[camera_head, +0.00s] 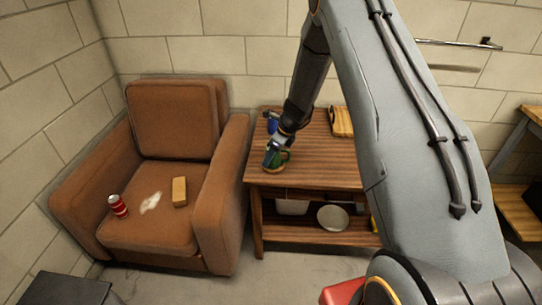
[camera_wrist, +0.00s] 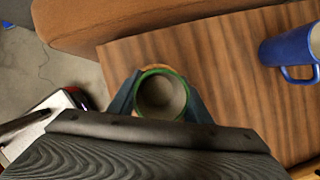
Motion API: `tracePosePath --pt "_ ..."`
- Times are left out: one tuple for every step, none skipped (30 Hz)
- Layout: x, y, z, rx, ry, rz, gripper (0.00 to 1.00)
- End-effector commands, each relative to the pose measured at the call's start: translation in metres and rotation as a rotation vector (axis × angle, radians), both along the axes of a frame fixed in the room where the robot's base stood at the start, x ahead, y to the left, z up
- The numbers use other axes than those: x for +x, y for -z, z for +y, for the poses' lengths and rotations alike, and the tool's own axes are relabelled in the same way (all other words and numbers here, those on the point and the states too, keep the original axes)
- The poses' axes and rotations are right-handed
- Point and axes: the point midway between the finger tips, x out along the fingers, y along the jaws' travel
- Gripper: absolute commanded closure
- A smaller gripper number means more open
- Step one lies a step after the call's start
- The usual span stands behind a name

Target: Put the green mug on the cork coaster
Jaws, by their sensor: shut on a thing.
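The green mug (camera_wrist: 143,75) is upright between the two fingers of my gripper (camera_wrist: 160,97), which is shut on it. In the head view the green mug (camera_head: 270,161) is at the front left corner of the striped wooden table, with my gripper (camera_head: 277,150) at it. A tan edge, likely the cork coaster (camera_wrist: 155,64), shows just past the mug's rim in the wrist view. The mug hides most of it. I cannot tell whether the mug touches it or is slightly above.
A blue mug (camera_head: 271,124) stands behind on the table (camera_head: 315,178); it is at right in the wrist view (camera_wrist: 287,50). A wooden piece (camera_head: 342,121) lies farther back. The brown armchair (camera_head: 228,190) stands close on the left, holding a red can (camera_head: 118,206) and a tan block (camera_head: 180,191).

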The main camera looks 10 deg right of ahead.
Motion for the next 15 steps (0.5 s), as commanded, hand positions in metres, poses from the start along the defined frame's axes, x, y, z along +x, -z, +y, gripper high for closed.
tracePosePath --pt "0.0010 -0.0013 -0.0001 -0.001 0.000 -0.002 0.84" --pt "0.0010 -0.0014 -0.0001 -0.001 0.000 -0.002 0.84" --pt "0.0009 -0.0014 -0.0001 0.000 -0.001 -0.002 0.84" --pt "0.0008 -0.0014 0.0000 0.000 -0.001 -0.002 0.84" --pt "0.0008 -0.0014 0.0000 0.000 -0.001 -0.002 0.84" --pt "0.0008 -0.0009 0.0000 0.000 -0.001 -0.002 0.84" --pt "0.0008 -0.0001 0.0000 0.000 -0.001 -0.002 0.84" --pt "0.0007 0.0010 0.0001 0.000 -0.001 -0.002 0.84" --pt "0.0008 0.0023 0.0000 0.000 -0.001 -0.002 0.84" --pt "0.0005 0.0018 0.0001 0.000 -0.001 -0.002 0.50" --pt "0.0004 0.0016 0.0001 0.001 -0.001 -0.001 0.45" --pt "0.0004 0.0014 0.0000 0.001 -0.001 -0.001 0.39" --pt "0.0003 0.0014 0.0001 0.001 -0.001 -0.001 0.37" --pt "0.0003 0.0014 0.0001 0.001 -0.001 -0.001 0.37" --pt "0.0004 0.0013 0.0000 0.001 -0.001 -0.001 0.37"
